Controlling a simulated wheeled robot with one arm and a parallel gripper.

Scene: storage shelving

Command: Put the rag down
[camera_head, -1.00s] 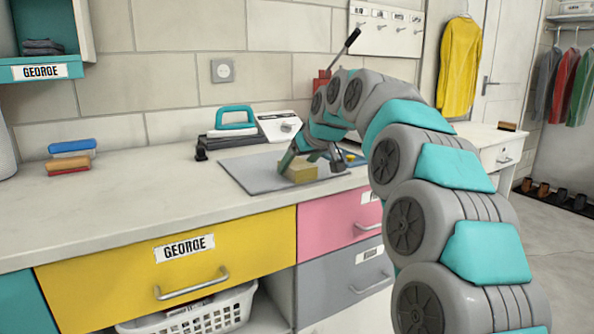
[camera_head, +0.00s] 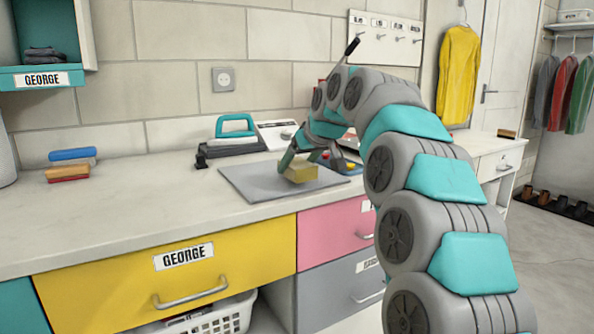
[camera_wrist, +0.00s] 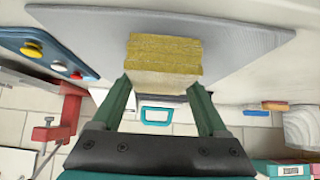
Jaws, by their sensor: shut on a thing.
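A yellow folded rag (camera_head: 302,173) is between the fingers of my gripper (camera_head: 297,158), over the grey mat (camera_head: 255,184) on the counter. In the wrist view the rag (camera_wrist: 163,55) shows as stacked yellow layers with a paler side, and the two green fingers of my gripper (camera_wrist: 163,88) flank it, shut on it. The mat (camera_wrist: 240,38) spreads behind the rag there. I cannot tell whether the rag's underside touches the mat.
Brushes (camera_head: 72,164) lie at the left of the counter (camera_head: 130,205). The counter between them is clear. A panel with coloured knobs (camera_wrist: 55,55) and a red clamp-like thing (camera_wrist: 55,130) are close beside my gripper.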

